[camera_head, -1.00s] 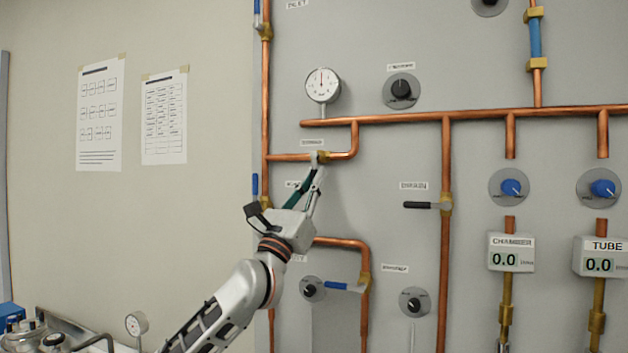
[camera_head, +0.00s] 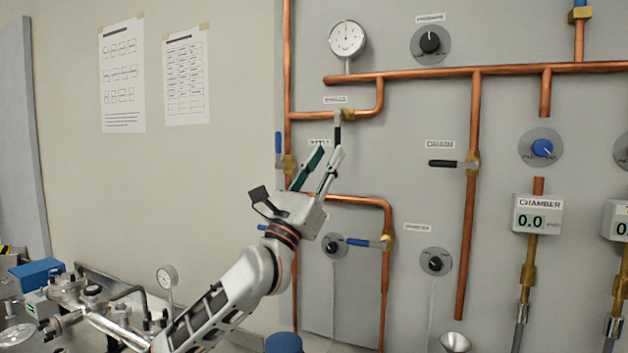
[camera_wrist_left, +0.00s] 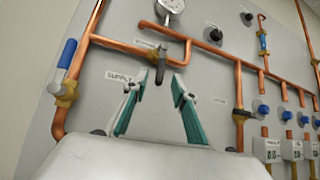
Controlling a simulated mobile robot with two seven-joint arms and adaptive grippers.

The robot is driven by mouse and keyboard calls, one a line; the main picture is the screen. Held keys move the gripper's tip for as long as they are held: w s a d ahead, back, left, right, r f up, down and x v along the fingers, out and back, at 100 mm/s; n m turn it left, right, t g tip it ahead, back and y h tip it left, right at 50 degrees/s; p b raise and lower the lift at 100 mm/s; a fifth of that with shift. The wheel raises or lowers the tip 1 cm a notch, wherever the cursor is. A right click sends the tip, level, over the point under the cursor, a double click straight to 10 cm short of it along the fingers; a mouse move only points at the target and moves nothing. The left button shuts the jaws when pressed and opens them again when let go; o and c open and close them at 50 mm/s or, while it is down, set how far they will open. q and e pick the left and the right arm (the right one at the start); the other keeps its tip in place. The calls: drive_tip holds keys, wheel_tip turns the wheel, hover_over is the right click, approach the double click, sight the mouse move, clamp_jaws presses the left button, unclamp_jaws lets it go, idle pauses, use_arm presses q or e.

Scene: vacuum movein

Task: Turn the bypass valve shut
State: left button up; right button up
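The bypass valve (camera_head: 344,115) is a small brass valve on the short horizontal copper pipe, under a label below the round gauge. Its dark handle (camera_head: 337,133) points straight down, across the pipe. In the left wrist view, the handle (camera_wrist_left: 160,66) shows above and between the fingers. The open fingers also show in the left wrist view (camera_wrist_left: 159,82). My right gripper is not in view.
A blue-handled supply valve (camera_head: 279,149) is left of my fingers. The drain valve's black handle (camera_head: 443,163) lies horizontal to the right. A lower copper pipe (camera_head: 360,200) runs close behind my gripper. Bench equipment (camera_head: 90,300) stands at lower left.

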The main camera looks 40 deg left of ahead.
use_arm(q)
drive_tip(key=shift+v, duration=2.9)
